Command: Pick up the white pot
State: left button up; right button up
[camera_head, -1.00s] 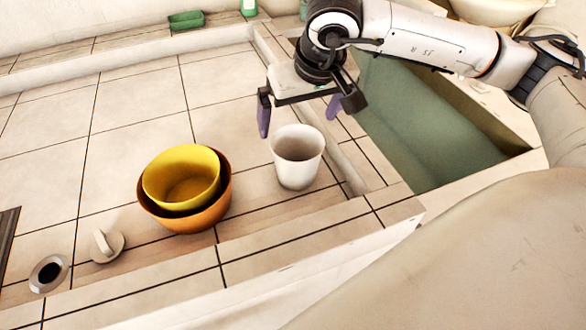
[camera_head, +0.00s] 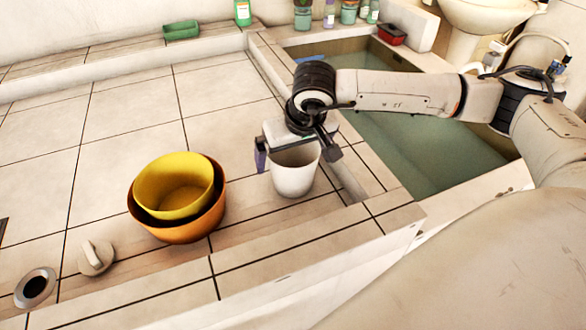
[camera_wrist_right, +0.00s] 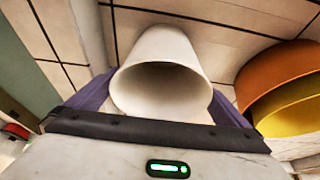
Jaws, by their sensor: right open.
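The white pot (camera_head: 293,178) stands upright on the tiled counter, right of the bowls, with its mouth partly hidden by my right gripper in the head view. My right gripper (camera_head: 293,160) is open and low over the pot's far side. In the right wrist view the white pot (camera_wrist_right: 160,75) lies between the two purple fingers of the right gripper (camera_wrist_right: 160,102), one finger on each side. I cannot tell whether the fingers touch it. My left gripper is not in view.
A yellow bowl (camera_head: 172,197) sits inside an orange bowl (camera_head: 195,236), left of the pot. A round knob (camera_head: 96,257) and a drain hole (camera_head: 35,287) are at lower left. A water-filled basin (camera_head: 430,150) lies to the right. Open tiles lie behind the bowls.

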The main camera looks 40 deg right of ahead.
jog(key=shift+w+f, duration=0.15)
jog(key=shift+f, duration=0.15)
jog(key=c, duration=1)
jog(key=shift+r, duration=0.15)
